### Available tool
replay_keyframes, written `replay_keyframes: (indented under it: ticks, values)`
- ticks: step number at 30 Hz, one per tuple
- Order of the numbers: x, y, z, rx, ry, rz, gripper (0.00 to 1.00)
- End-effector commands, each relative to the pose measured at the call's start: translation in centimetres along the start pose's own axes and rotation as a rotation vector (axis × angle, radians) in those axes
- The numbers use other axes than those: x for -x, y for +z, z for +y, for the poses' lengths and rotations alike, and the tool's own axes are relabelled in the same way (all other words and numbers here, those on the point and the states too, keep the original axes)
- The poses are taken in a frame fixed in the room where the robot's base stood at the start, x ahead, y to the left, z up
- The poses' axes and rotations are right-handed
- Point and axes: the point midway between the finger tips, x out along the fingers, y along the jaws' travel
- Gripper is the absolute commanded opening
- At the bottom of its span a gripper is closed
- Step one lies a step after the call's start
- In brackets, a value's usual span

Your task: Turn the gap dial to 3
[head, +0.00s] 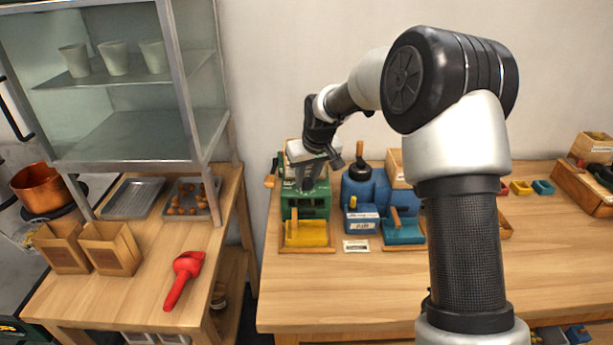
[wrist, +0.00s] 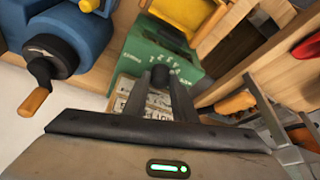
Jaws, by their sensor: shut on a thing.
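The green machine (head: 306,203) stands on the wooden bench, with a yellow tray (head: 306,234) at its front. My gripper (head: 308,184) reaches down onto the machine's top from above. In the wrist view, my gripper's two dark fingers (wrist: 162,82) are shut on a small dark round knob, which appears to be the gap dial (wrist: 160,73). The knob is at the edge of the green machine (wrist: 150,54), beside a pale printed plate (wrist: 158,103). The fingers cover part of the plate, and I cannot read the dial's setting.
A blue machine (head: 368,188) with a crank handle stands close to the right of the green one. A white card (head: 356,246) lies in front. The bench front is clear. On the left table are a red scoop (head: 184,278), paper bags (head: 110,248) and a chestnut tray (head: 207,211).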

Motion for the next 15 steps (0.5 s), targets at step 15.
replay_keyframes:
  ticks: [15]
  values:
    - [0.07,-0.07,0.46,0.413,-0.177,-0.001,0.02]
